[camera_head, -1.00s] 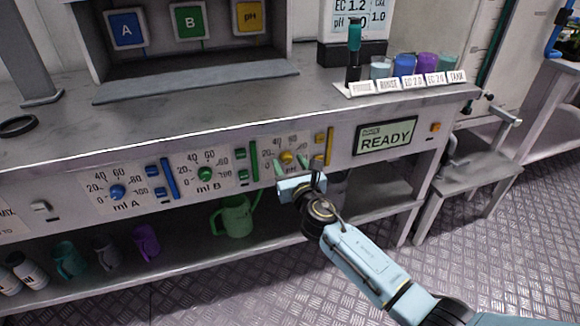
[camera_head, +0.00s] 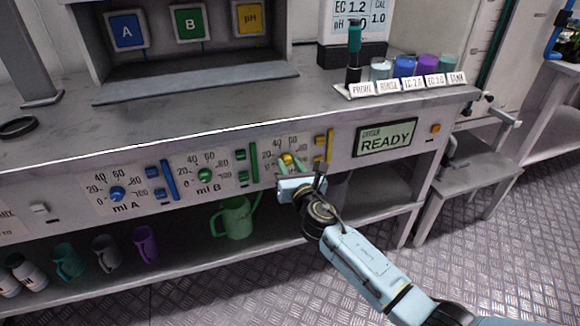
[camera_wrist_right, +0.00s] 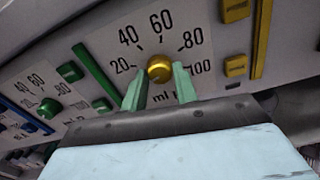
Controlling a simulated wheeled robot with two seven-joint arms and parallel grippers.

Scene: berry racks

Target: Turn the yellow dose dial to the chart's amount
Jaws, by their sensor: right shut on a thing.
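The yellow dose dial (camera_head: 288,158) is on the bench's front panel, right of the blue and green dials. In the right wrist view the yellow dial (camera_wrist_right: 160,69) sits under a scale marked 20 to 100. My right gripper (camera_head: 287,168) is at the dial from below. In the wrist view its green fingertips (camera_wrist_right: 158,80) stand on either side of the dial, shut on it. The dial's pointer direction is too small to tell. The chart (camera_head: 358,14) on the bench reads EC 1.2 and CAL 1.0; its pH line is partly hidden. My left gripper is not in view.
Yellow buttons and a yellow bar (camera_head: 330,145) are right of the dial. A READY screen (camera_head: 386,138) is further right. The green dial (camera_head: 205,174) and blue dial (camera_head: 117,193) are to the left. A green jug (camera_head: 235,218) stands on the shelf below.

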